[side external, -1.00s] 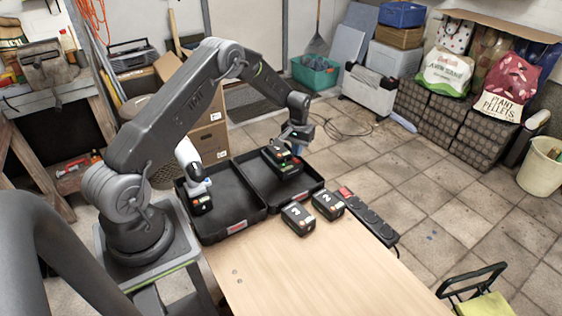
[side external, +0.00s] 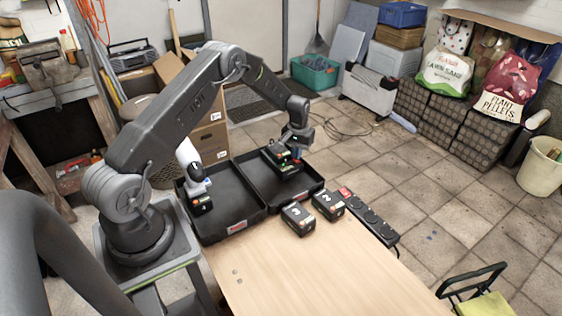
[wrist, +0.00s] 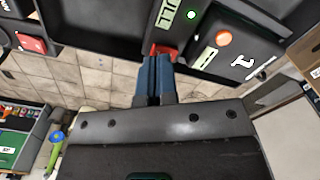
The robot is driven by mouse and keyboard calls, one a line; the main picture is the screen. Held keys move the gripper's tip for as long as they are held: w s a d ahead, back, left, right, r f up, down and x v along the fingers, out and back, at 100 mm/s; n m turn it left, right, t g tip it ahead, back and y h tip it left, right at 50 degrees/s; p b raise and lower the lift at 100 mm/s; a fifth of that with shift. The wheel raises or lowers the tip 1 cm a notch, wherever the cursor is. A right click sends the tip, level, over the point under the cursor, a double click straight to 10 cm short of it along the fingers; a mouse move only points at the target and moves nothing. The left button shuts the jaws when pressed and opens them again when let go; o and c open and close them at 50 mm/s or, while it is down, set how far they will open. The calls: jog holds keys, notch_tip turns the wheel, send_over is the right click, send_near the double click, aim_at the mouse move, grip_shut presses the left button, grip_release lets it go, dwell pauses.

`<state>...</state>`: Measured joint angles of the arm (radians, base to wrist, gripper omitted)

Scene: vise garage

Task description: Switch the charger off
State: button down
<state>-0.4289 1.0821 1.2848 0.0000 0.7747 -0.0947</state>
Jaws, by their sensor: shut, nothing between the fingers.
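The charger (side external: 278,160) sits in the right black tray with a battery on it. In the wrist view the charger (wrist: 190,35) shows a "FULL" label, a lit green light and a red switch (wrist: 165,49) at its near edge. The battery marked 1 (wrist: 228,52) has an orange button. My gripper (wrist: 154,60) is shut and empty, its blue fingertips right at the red switch. I cannot tell whether they touch it, and they partly cover it. In the side view my gripper (side external: 298,148) is over the charger's far right side.
Batteries marked 3 (side external: 298,219) and 2 (side external: 328,204) stand on the bench (side external: 300,275) beside the trays. A power strip (side external: 372,218) with a red switch runs along the bench edge. The left tray (side external: 230,195) holds a white tool (side external: 190,160) with a battery.

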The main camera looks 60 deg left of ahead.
jog(key=shift+f, duration=0.85)
dwell(0.3)
jog(key=shift+r, duration=3.55)
jog(key=s+d+r+m+t, duration=0.1)
jog(key=s+d+r, duration=0.25)
jog(key=r, duration=0.45)
jog(key=s+d+r+m+t, duration=0.1)
jog(key=s+d+r, duration=0.2)
jog(key=d+r, duration=0.3)
jog(key=s+d+r+m+t, duration=0.1)
jog(key=s+d+r, duration=0.25)
jog(key=r, duration=0.55)
jog(key=s+d+r+m+t, duration=0.1)
jog(key=s+d, duration=0.4)
jog(key=s, duration=0.5)
jog(key=s+d+r+m+t, duration=0.1)
jog(key=s+d, duration=0.4)
jog(key=s, duration=0.5)
notch_tip(320, 180, up, 2)
jog(key=shift+s+r+m+t, duration=0.2)
jog(key=shift+s+m+t, duration=0.1)
jog(key=shift+s+m, duration=0.15)
